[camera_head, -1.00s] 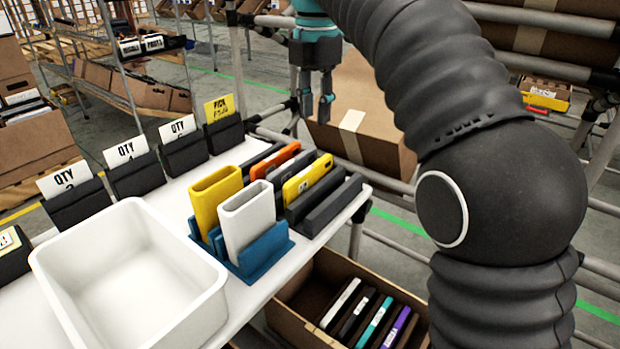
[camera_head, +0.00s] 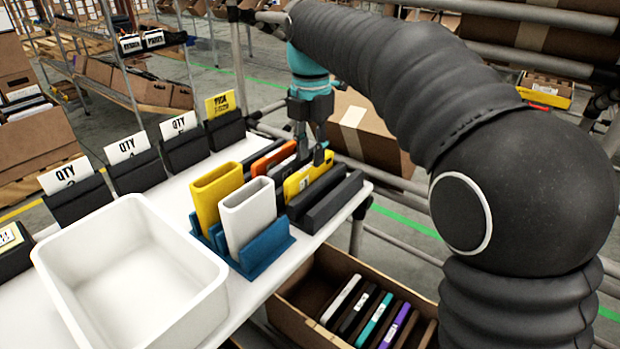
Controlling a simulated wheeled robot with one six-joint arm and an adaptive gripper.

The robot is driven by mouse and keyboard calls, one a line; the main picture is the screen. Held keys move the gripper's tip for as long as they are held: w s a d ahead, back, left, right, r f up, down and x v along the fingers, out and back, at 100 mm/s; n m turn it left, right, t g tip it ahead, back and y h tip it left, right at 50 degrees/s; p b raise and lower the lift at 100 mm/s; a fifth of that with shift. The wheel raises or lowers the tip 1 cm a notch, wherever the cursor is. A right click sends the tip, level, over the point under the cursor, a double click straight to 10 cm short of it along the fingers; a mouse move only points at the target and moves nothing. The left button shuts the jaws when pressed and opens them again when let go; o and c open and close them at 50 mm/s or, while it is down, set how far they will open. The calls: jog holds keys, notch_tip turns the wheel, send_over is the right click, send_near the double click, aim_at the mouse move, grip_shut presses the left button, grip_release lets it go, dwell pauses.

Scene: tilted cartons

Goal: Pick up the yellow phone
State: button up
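The yellow phone (camera_head: 298,184) stands on edge, leaning in a dark slotted rack (camera_head: 332,204) at the right end of the white table. A white phone and an orange phone (camera_head: 270,158) stand behind it in the same rack. My gripper (camera_head: 310,156) points down over the rack, its fingertips at the upper edge of the yellow phone. Its two fingers are apart. One finger partly covers the phones, and I cannot tell whether either finger touches the yellow phone.
A yellow case (camera_head: 214,198) and a white case (camera_head: 247,215) stand upright in a blue holder (camera_head: 268,249) left of the rack. A white bin (camera_head: 65,275) is at the front left. An open carton (camera_head: 290,322) with several phones sits below the table's edge.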

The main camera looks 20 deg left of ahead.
aim_at(310, 164)
jog(key=shift+a+f, duration=0.1)
jog(key=shift+f, duration=1.9)
jog(key=shift+w, duration=0.1)
grip_shut()
jog(key=shift+r, duration=0.1)
